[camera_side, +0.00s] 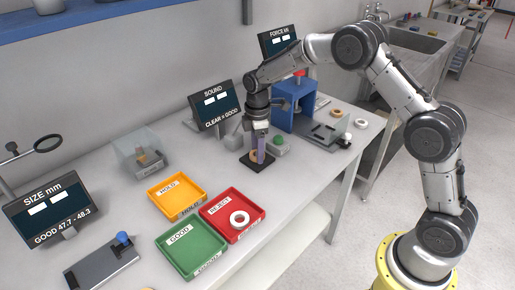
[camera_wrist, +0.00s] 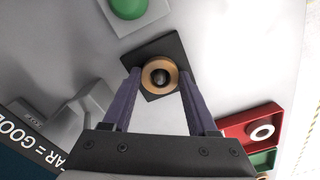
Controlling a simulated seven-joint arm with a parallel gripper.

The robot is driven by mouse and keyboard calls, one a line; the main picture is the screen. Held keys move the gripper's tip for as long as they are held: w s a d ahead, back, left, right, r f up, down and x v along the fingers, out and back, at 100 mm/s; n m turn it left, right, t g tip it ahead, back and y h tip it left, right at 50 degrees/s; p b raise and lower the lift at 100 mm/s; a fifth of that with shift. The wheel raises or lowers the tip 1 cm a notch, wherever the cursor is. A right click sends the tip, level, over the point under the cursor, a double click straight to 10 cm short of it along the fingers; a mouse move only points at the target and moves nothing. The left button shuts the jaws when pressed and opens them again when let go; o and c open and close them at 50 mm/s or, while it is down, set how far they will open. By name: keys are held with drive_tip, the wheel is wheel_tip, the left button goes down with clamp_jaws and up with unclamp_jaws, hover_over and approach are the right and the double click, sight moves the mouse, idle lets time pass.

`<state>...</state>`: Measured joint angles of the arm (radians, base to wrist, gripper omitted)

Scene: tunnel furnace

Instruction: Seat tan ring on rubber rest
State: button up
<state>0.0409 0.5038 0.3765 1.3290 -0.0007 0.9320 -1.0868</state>
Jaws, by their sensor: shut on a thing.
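The tan ring (camera_wrist: 148,77) lies between the two purple fingertips of my gripper (camera_wrist: 160,74) in the wrist view, and the gripper is shut on it. A dark rounded thing shows through the ring's hole. The ring is over the black square rubber rest (camera_wrist: 168,46). In the side view, my gripper (camera_side: 260,156) points down at the black rest (camera_side: 257,167), and the ring (camera_side: 253,155) shows partly beside the fingers. I cannot tell whether the ring touches the rest or is slightly above it.
A green button box (camera_side: 279,145) stands just right of the rest. The blue press (camera_side: 293,104) is behind it. The sound display (camera_side: 214,104) is at the back left. The red reject tray (camera_side: 257,220) holds a white ring; yellow hold (camera_side: 176,212) and green good (camera_side: 190,264) trays are empty.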

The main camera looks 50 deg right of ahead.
drive_tip(key=shift+f, duration=0.1)
drive_tip(key=o, duration=1.4)
wheel_tip(320, 180, up, 14)
